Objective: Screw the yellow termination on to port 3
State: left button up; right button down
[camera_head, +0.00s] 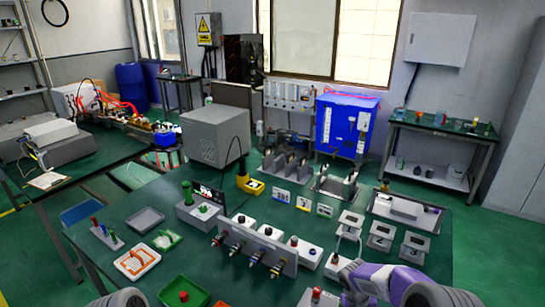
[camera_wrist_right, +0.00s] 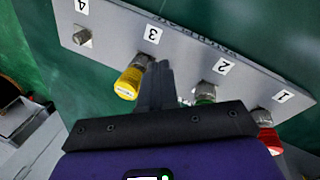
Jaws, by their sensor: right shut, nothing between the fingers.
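The yellow termination (camera_wrist_right: 127,83) sits at the silver connector of port 3 on the grey numbered panel (camera_wrist_right: 190,47), in line with it. I cannot tell how tightly it is seated. My right gripper (camera_wrist_right: 159,70) is shut and empty, its fingers just right of the yellow termination in the wrist view. Whether they touch it is unclear. In the head view the panel (camera_head: 265,250) stands on the green table, and my purple right arm is at the lower right. My left gripper is not in view.
Port 4 (camera_wrist_right: 83,36) is a bare silver stud. Small trays and devices crowd the table, including an orange-trimmed white tray (camera_head: 122,265) and a green tray (camera_head: 165,294).

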jog(key=shift+d+p+v, duration=0.25)
jog(key=shift+p+v, duration=0.35)
jog(key=shift+v, duration=0.35)
jog(key=shift+d+p+v, duration=0.2)
jog(key=shift+p+v, duration=0.45)
jog(key=shift+v, duration=0.3)
jog(key=shift+d+p+v, duration=0.25)
jog(key=shift+p+v, duration=0.35)
jog(key=shift+v, duration=0.35)
jog(key=shift+r, duration=0.2)
